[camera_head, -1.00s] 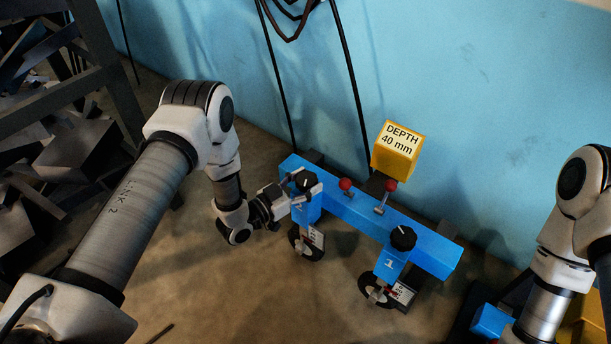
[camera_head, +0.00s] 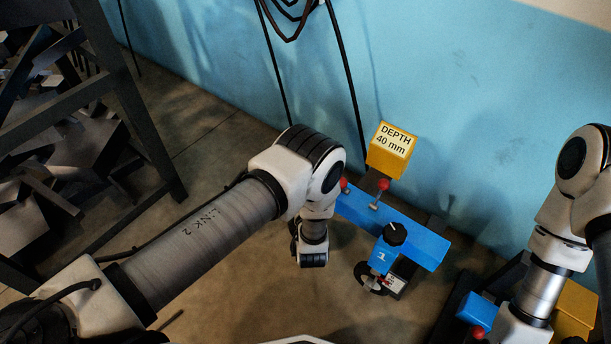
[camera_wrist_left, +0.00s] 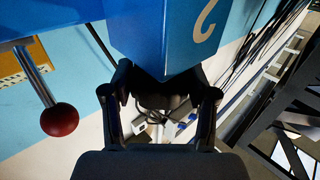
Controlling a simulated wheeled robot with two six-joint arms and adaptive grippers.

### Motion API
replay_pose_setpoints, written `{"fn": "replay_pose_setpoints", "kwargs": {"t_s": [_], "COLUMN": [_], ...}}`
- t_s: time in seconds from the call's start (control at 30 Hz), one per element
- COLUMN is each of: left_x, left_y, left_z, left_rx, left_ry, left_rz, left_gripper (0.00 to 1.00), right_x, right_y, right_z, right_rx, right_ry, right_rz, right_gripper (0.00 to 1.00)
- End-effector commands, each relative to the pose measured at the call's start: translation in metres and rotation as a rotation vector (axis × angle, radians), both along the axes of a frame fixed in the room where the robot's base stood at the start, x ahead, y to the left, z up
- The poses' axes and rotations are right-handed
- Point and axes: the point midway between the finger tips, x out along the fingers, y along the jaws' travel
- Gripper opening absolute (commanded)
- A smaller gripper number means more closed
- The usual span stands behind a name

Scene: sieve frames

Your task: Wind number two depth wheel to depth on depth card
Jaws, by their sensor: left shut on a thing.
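The yellow depth card (camera_head: 391,150) stands behind the blue beam (camera_head: 425,240) and reads "DEPTH 40 mm". My left arm covers the number two unit in the head view, so its scale is hidden. The left wrist view shows its blue block (camera_wrist_left: 170,38), marked 2. My left gripper (camera_wrist_left: 160,108) is at the block's lower end, its fingers on both sides of the dark number two depth wheel, shut on it. The wheel is mostly lost in shadow and its pointer cannot be read. My right gripper is not in view.
The number one unit (camera_head: 381,257) has a black wheel (camera_head: 395,233) with a white pointer line. A red-balled lever (camera_head: 383,185) stands on the beam; another (camera_wrist_left: 58,119) is close to my left gripper. A dark frame stands at the left.

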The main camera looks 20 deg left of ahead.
Motion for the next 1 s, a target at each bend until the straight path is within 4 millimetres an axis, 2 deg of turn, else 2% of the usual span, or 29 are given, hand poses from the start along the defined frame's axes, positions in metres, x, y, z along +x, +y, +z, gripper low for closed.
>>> {"fn": "replay_pose_setpoints", "kwargs": {"t_s": [0.17, 0.4, 0.7, 1.0], "left_x": [0.002, 0.002, 0.003, 0.003], "left_y": [-0.003, -0.001, 0.0, 0.0], "left_z": [0.006, 0.004, 0.001, 0.001], "left_rx": [-0.004, -0.004, -0.002, 0.0], "left_ry": [-0.005, -0.003, -0.002, -0.002], "left_rz": [0.161, 0.364, 0.525, 0.576], "left_gripper": [0.23, 0.23, 0.23, 0.23], "right_x": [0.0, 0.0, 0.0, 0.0], "right_y": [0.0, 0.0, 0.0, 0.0], "right_z": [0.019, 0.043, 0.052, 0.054], "right_rx": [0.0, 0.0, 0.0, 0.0], "right_ry": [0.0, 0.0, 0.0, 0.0], "right_rz": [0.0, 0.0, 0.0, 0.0], "right_gripper": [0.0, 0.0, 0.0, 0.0]}}
